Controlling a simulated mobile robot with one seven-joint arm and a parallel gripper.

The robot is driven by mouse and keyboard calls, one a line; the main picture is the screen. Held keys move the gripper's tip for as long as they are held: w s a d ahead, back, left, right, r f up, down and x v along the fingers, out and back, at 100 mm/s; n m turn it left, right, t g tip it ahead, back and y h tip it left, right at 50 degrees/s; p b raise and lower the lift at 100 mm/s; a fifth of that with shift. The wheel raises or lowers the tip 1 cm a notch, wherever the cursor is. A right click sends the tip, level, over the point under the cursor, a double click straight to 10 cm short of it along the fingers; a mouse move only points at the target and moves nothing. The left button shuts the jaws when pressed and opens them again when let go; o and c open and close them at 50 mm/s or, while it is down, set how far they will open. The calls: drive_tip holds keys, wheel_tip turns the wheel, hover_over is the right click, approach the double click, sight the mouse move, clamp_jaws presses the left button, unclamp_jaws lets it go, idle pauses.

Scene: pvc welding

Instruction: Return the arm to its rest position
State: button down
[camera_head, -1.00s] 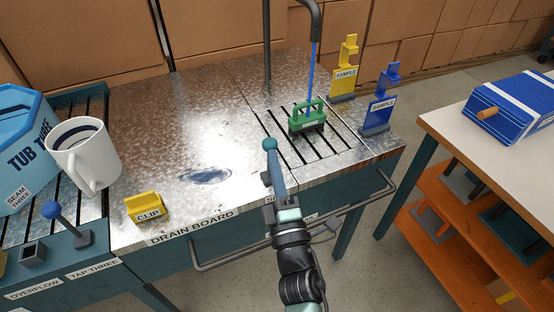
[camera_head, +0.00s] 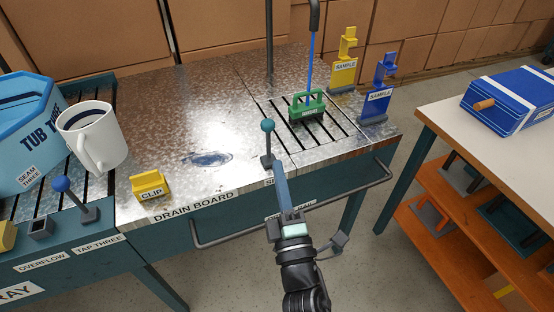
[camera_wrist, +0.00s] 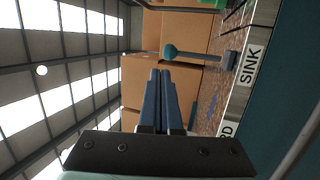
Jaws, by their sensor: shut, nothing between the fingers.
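My gripper (camera_head: 279,168) is shut and empty, its slim blue fingers together, at the front edge of the drain board (camera_head: 160,115). In the wrist view, the two fingers (camera_wrist: 161,73) lie side by side with nothing between them. A lever with a teal ball (camera_head: 268,125) stands just beyond the fingertips; the ball also shows in the wrist view (camera_wrist: 171,51), with a visible gap to the fingers. My arm extends from the bottom of the head view toward the board.
A blue stream (camera_head: 310,62) falls from the tap onto a green block (camera_head: 308,105) on slats. Yellow (camera_head: 345,70) and blue (camera_head: 378,100) samples stand behind. A yellow clip (camera_head: 149,185), white mug (camera_head: 92,137) and blue tub (camera_head: 22,120) are left. A rail (camera_head: 245,236) runs along the front.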

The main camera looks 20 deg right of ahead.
drive_tip(key=v, duration=0.5)
drive_tip(key=shift+s, duration=0.45)
drive_tip(key=w+a+r+m+t+h, duration=0.15)
drive_tip(key=r+m, duration=0.25)
drive_tip(key=r, duration=0.8)
drive_tip(key=w+r+m+t+h, duration=0.1)
drive_tip(key=w+r+m+h, duration=0.3)
drive_tip(key=r, duration=0.8)
drive_tip(key=s+a+r+m+t+y, duration=0.1)
drive_tip(key=s+a+r+m+y, duration=0.2)
drive_tip(key=r, duration=0.5)
drive_tip(key=s+a+r+m+t+y, duration=0.2)
drive_tip(key=s+a+r+y, duration=0.15)
drive_tip(key=a+r, duration=0.4)
drive_tip(key=s+a+r+m+t+y, duration=0.1)
drive_tip(key=s+a+r+m+y, duration=0.2)
drive_tip(key=r, duration=0.6)
wheel_tip(320, 180, up, 16)
drive_tip(key=p, duration=1.7)
drive_tip(key=shift+s+d+r+n+h, duration=0.2)
drive_tip(key=shift+d+n+h, duration=0.1)
drive_tip(key=shift+d, duration=0.2)
